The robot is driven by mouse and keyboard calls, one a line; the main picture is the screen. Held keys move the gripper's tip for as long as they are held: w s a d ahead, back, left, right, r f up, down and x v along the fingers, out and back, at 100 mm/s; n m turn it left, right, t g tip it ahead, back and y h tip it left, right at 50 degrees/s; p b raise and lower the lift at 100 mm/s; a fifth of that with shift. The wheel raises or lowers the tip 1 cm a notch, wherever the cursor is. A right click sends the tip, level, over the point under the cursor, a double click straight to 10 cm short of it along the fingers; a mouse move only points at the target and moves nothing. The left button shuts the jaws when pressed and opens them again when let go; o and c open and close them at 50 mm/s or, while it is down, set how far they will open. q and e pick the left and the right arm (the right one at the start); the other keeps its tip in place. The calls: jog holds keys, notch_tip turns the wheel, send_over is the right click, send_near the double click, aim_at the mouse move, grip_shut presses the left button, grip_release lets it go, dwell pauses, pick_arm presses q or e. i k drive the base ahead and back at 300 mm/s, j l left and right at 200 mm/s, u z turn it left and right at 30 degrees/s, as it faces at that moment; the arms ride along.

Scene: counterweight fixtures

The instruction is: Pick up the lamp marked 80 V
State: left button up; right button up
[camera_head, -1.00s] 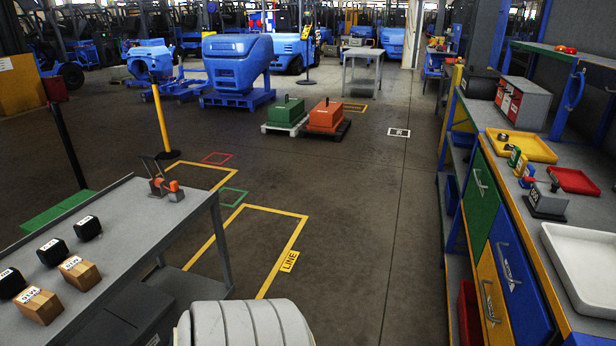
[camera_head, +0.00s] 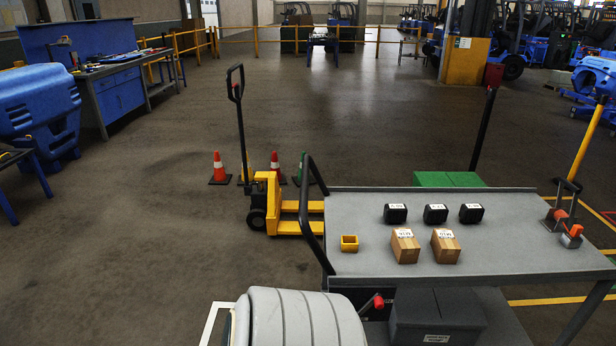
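Three small black blocks with white labels stand in a row on a grey cart top: a left one (camera_head: 395,213), a middle one (camera_head: 435,214) and a right one (camera_head: 471,213). Their labels are too small to read, so I cannot tell whether one is the lamp marked 80 V. Two brown boxes with white labels, a left one (camera_head: 405,246) and a right one (camera_head: 445,246), stand in front of them. Neither of my grippers is in view.
The grey cart (camera_head: 520,255) also holds a yellow hollow block (camera_head: 349,243) and an orange-tipped clamp (camera_head: 572,236). A yellow pallet jack (camera_head: 266,205) and cones (camera_head: 219,170) stand behind its left end. Open floor (camera_head: 130,240) lies left.

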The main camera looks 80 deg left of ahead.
aim_at(394, 214)
jog(key=u, duration=2.05)
jog(key=i+j, duration=0.25)
jog(key=i+j+z, duration=0.15)
jog(key=z, duration=0.2)
jog(key=i+j+z, duration=0.15)
jog(key=j+z, duration=0.2)
jog(key=i+j+z, duration=0.1)
jog(key=j+z, duration=0.25)
jog(key=z, duration=0.3)
